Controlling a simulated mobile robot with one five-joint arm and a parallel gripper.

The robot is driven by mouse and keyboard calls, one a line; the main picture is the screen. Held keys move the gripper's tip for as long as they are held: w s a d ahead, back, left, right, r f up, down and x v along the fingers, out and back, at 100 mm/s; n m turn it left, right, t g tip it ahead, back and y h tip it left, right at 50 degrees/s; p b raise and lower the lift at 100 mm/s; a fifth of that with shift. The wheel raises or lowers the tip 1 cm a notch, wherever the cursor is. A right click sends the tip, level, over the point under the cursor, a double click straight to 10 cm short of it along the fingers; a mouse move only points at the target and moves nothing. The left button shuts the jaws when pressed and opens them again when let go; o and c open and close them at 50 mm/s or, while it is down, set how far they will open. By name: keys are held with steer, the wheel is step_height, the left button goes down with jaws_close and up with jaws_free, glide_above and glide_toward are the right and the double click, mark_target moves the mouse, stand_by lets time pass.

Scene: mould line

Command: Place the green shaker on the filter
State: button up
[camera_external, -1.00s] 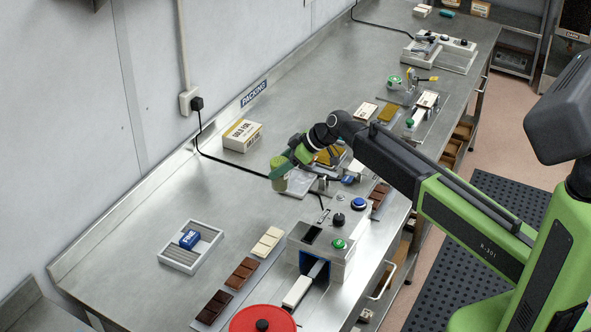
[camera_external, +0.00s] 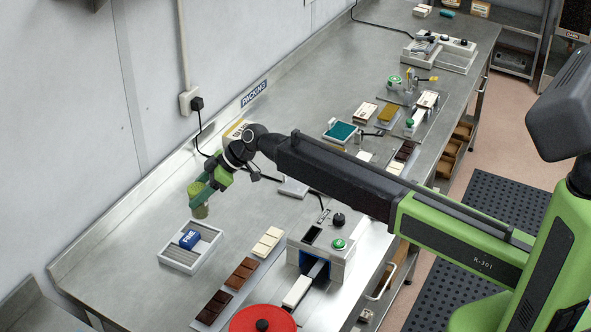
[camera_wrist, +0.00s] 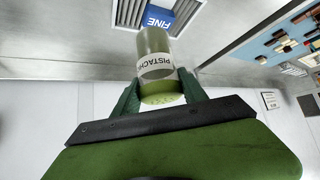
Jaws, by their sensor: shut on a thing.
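The green shaker (camera_external: 201,212) is a small cylinder in my gripper (camera_external: 203,193), which is shut on it above the steel bench. In the wrist view the shaker (camera_wrist: 156,62) is clear with pale green contents and a label reading "PISTACH…", held between my two green fingers (camera_wrist: 158,92). The slatted light grey tray (camera_external: 178,257) lies just below and in front of the shaker in the external view; it looks like the filter. A blue block (camera_external: 190,239) marked "FINE" is on it. The block (camera_wrist: 158,19) shows beyond the shaker in the wrist view.
A teal-topped tray (camera_external: 341,131) stands farther back. Bench left of the slatted tray is clear.

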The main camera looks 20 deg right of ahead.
steer(key=a+f+b, duration=0.1)
steer(key=f+b, duration=0.1)
steer(key=a+f+b, duration=0.2)
steer(key=f, duration=0.1)
steer(key=s+a+f+b, duration=0.1)
steer(key=f+b, duration=0.1)
steer(key=shift+a+f, duration=0.15)
steer(key=shift+a, duration=0.15)
steer(key=shift+r, duration=0.25)
steer(key=shift+f, duration=0.1)
steer(key=o, duration=1)
steer(key=shift+f, duration=0.1)
steer(key=o, duration=0.5)
steer(key=shift+r, duration=0.2)
